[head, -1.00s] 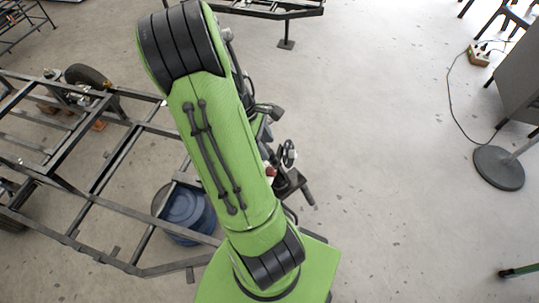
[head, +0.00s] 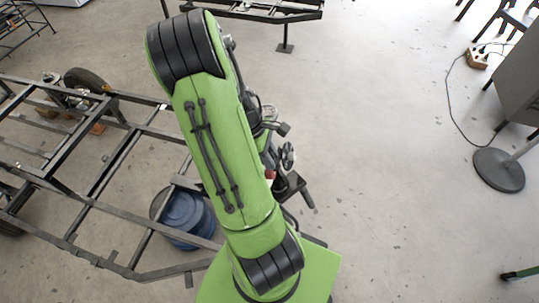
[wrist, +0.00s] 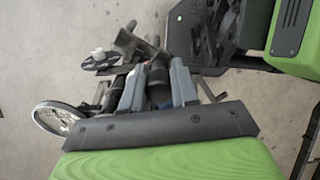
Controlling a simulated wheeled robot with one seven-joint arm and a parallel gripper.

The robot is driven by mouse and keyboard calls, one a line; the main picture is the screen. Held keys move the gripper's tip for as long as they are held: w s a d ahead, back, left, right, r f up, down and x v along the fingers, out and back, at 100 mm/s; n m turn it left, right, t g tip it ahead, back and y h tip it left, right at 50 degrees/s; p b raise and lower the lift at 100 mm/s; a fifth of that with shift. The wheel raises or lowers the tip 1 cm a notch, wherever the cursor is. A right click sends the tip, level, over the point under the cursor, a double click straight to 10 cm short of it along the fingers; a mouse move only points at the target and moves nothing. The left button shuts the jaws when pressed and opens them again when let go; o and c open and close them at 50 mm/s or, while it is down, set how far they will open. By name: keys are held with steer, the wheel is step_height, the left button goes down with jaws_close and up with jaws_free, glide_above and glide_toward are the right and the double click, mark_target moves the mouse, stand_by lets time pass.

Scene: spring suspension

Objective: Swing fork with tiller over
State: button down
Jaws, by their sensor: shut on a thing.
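My gripper (wrist: 158,88) shows in the wrist view, its two grey fingers closed on either side of a dark cylindrical grip (wrist: 158,72), which looks like part of the tiller. Dark bars and brackets of what seems to be the fork assembly (wrist: 128,42) lie just beyond the fingertips. A small spoked wheel (wrist: 55,118) is at the left of the wrist view. In the head view, my green arm hides the gripper and most of this assembly.
A grey cabinet (head: 513,80), a round stand base (head: 498,170) and a cable are at the right. The floor between is clear.

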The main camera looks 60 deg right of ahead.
steer(key=shift+d, duration=0.1)
steer(key=shift+s+d+r+n+p, duration=0.2)
steer(key=shift+d+r+n+p, duration=0.1)
steer(key=shift+d+p, duration=0.1)
steer(key=s+d+r+n+p, duration=0.1)
steer(key=d+n+p, duration=0.5)
steer(key=d, duration=0.3)
steer(key=shift+s+d+n, duration=0.15)
steer(key=shift+d+n, duration=0.2)
steer(key=shift+n, duration=0.35)
steer(key=c, duration=0.9)
jaws_free()
steer(key=shift+o, duration=0.2)
